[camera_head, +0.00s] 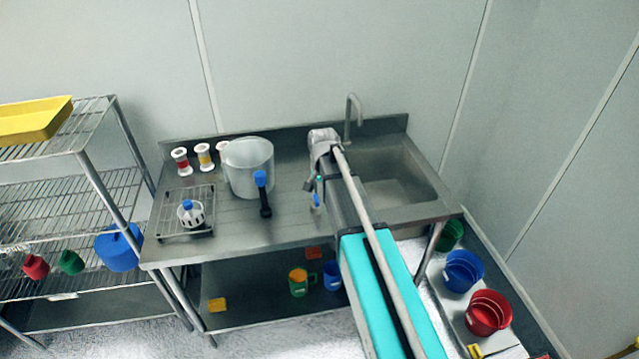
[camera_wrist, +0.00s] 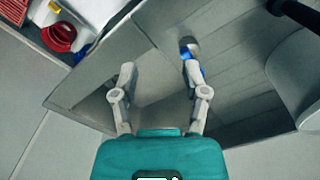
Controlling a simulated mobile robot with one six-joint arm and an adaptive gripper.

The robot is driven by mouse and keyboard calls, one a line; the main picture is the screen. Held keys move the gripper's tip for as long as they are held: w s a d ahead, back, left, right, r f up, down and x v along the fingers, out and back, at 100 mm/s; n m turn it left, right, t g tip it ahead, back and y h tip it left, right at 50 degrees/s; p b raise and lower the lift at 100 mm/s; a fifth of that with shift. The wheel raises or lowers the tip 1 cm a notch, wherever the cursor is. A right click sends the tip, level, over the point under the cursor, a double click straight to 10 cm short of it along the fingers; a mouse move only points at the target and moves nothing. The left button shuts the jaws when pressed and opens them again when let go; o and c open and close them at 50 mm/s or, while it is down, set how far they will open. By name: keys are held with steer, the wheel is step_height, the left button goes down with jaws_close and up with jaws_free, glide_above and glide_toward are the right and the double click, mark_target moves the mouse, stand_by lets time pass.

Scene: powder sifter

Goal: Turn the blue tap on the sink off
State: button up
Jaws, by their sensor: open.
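The steel sink (camera_head: 400,190) is at the right end of the steel counter, with a grey curved spout (camera_head: 353,112) behind it. A small steel-and-blue piece (camera_head: 316,200) shows left of the sink. A similar steel piece with a blue part (camera_wrist: 188,50) is by the right fingertip in the wrist view. I cannot tell whether it is the tap's handle or touches the finger. My gripper (camera_wrist: 158,75) is open over the sink's edge, with nothing seen between its fingers.
A large pale pot (camera_head: 248,168), a black tool with a blue top (camera_head: 263,195) and several small jars stand on the counter left of my arm. A wire rack (camera_head: 170,225) holds a small white strainer. Buckets (camera_head: 463,270) stand right of the counter.

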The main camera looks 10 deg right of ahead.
steer(key=s+f+n+b, duration=0.2)
steer(key=s+n, duration=0.1)
steer(key=s, duration=0.6)
steer(key=s+f+n+b, duration=0.2)
steer(key=s+n, duration=0.1)
steer(key=s, duration=0.7)
steer(key=shift+s+d+n, duration=0.15)
steer(key=shift+s+n, duration=0.1)
steer(key=shift+n, duration=0.05)
steer(key=shift+f, duration=0.1)
steer(key=shift+s, duration=0.15)
stand_by(0.8)
